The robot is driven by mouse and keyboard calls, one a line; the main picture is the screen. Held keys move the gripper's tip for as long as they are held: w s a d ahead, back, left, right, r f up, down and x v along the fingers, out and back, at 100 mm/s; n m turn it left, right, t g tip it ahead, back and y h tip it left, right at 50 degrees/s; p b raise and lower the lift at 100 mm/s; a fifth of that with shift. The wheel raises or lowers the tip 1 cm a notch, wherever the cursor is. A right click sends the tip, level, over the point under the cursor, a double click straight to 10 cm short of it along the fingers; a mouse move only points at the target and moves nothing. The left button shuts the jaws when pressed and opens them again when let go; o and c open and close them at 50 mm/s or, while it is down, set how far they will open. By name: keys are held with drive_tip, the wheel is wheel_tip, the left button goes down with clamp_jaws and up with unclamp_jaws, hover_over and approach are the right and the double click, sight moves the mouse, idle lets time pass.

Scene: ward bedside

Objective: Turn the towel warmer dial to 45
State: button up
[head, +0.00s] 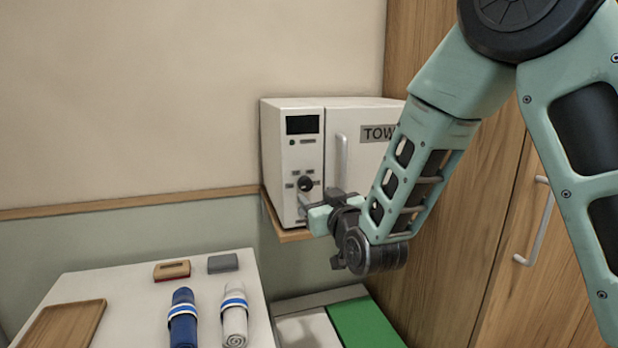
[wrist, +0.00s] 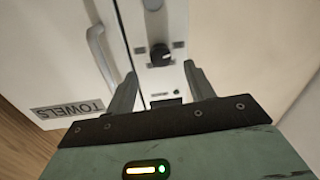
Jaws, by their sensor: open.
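The towel warmer (head: 291,158) is a white box on a wooden wall shelf. Its left panel carries a dark display and a black dial (head: 305,183) with small labels around it, too small to read. In the wrist view the dial (wrist: 159,55) is ahead of my gripper, between the lines of the two fingers and beyond their tips. My gripper (head: 308,212) is close to the panel, just below the dial in the head view. In the wrist view my gripper (wrist: 155,75) is open and its fingers hold nothing. The dial's pointer setting cannot be read.
The warmer's door has a vertical handle (head: 341,160) right of the dial, and a TOWELS label (wrist: 67,110). Below, a white table (head: 140,290) holds rolled towels, a wooden tray (head: 66,325) and two small blocks. A wooden cabinet (head: 480,200) stands at right.

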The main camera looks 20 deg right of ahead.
sight(308, 186)
drive_tip(key=w+p, duration=0.2)
drive_tip(key=w, duration=0.4)
drive_tip(key=shift+w+a, duration=0.1)
drive_tip(key=shift+a, duration=0.1)
drive_tip(key=c, duration=1)
